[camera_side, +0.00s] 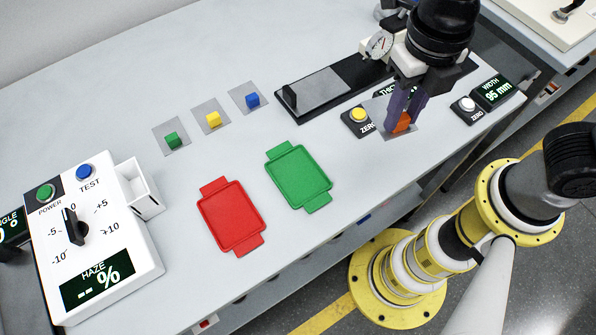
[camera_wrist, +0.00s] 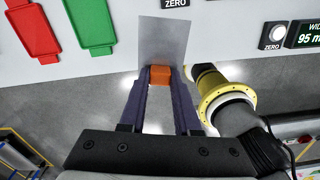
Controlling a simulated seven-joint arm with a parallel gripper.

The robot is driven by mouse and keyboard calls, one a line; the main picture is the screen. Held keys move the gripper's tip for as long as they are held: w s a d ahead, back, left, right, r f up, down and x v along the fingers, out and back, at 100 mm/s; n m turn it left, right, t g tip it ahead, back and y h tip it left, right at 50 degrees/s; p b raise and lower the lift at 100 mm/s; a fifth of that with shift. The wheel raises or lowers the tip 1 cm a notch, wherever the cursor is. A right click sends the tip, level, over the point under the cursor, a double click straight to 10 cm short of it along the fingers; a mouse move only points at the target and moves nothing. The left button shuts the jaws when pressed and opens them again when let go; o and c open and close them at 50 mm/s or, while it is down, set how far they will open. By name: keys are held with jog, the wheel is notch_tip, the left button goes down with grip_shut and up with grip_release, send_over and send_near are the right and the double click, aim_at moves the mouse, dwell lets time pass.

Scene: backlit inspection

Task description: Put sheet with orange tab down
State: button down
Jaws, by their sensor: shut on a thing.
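The sheet (camera_side: 397,133) is a thin grey rectangle with an orange tab (camera_side: 402,123). My gripper (camera_side: 403,119) is shut on the orange tab, near the front edge of the bench at the right. In the wrist view the sheet (camera_wrist: 164,40) extends away from my fingertips, and the orange tab (camera_wrist: 160,75) sits between them. I cannot tell whether the sheet touches the bench. Three similar sheets lie in a row on the bench, with a green tab (camera_side: 172,139), a yellow tab (camera_side: 214,119) and a blue tab (camera_side: 252,100).
A red tray (camera_side: 232,218) and a green tray (camera_side: 300,178) lie empty on the bench. A haze meter (camera_side: 105,245) stands at the left. A black gauge base (camera_side: 292,103) and a yellow zero button (camera_side: 358,115) are near my gripper. A width display (camera_side: 492,92) is at the right.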

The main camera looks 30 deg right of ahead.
jog(key=s+a+n, duration=0.2)
jog(key=s, duration=0.2)
send_over(306, 187)
notch_tip(306, 187, down, 9)
jog(key=shift+s+d+f, duration=0.1)
jog(key=shift+s+d, duration=0.05)
jog(key=shift+f, duration=0.25)
jog(key=shift+a+f, duration=0.2)
jog(key=shift+f, duration=1.35)
jog(key=shift+f, duration=0.1)
jog(key=c, duration=0.6)
grip_release()
